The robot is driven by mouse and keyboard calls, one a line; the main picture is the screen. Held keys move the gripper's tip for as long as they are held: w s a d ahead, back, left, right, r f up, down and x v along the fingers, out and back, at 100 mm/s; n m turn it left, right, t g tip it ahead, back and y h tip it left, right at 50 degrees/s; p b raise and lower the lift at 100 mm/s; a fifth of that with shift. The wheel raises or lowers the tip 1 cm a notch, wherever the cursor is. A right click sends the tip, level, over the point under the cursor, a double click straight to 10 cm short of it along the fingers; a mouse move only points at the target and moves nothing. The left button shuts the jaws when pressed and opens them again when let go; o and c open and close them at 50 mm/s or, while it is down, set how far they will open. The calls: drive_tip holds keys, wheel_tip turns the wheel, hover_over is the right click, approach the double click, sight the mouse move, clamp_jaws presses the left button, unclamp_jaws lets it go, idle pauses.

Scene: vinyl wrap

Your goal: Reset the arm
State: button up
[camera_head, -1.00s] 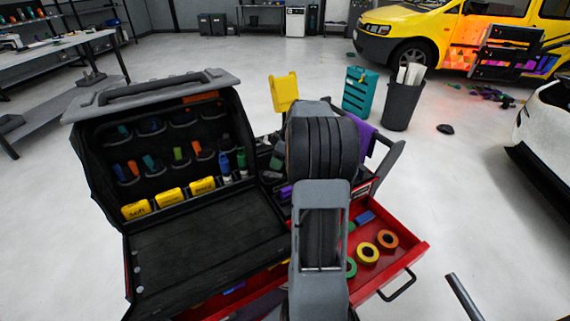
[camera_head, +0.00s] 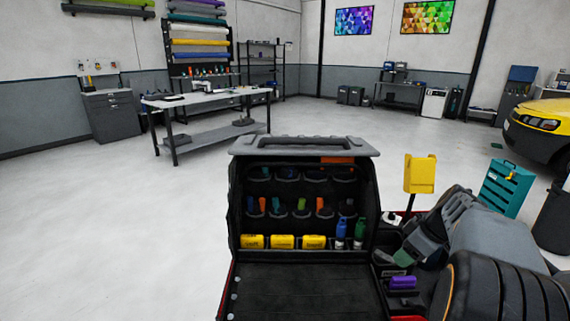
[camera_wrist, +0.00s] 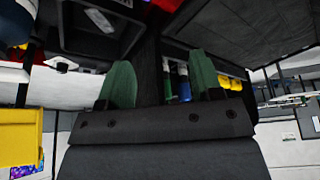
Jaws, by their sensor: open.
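My gripper (camera_wrist: 162,82) shows in the wrist view with two dark green fingers spread apart and nothing between them. In the head view my arm is folded at the lower right, with my gripper (camera_head: 394,258) low beside the right side of the open black tool case (camera_head: 310,170). The wrist view is tilted, and a green bottle (camera_wrist: 168,85) and a blue bottle (camera_wrist: 184,82) show beyond the fingers. In the head view, the blue bottle (camera_head: 341,230) and green bottle (camera_head: 360,230) stand in the case.
Yellow boxes (camera_head: 283,242) line the case. A purple item (camera_head: 403,282) lies in a tray close to my gripper.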

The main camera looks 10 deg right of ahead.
drive_tip(key=s+a+r+m+p, duration=0.2)
drive_tip(key=a+p, duration=0.1)
drive_tip(key=a, duration=0.4)
drive_tip(key=s+a+r+m+h+p, duration=0.1)
drive_tip(key=s+a+m+p, duration=0.1)
drive_tip(key=a, duration=0.5)
drive_tip(key=s+a+r+m+h+p, duration=0.1)
drive_tip(key=s+a+r+m+p, duration=0.1)
drive_tip(key=s+a+p, duration=0.2)
drive_tip(key=a, duration=0.3)
drive_tip(key=shift+a+r+m+p, duration=0.2)
drive_tip(key=shift+r+m+p, duration=0.1)
drive_tip(key=shift+r, duration=0.05)
drive_tip(key=shift+s, duration=0.1)
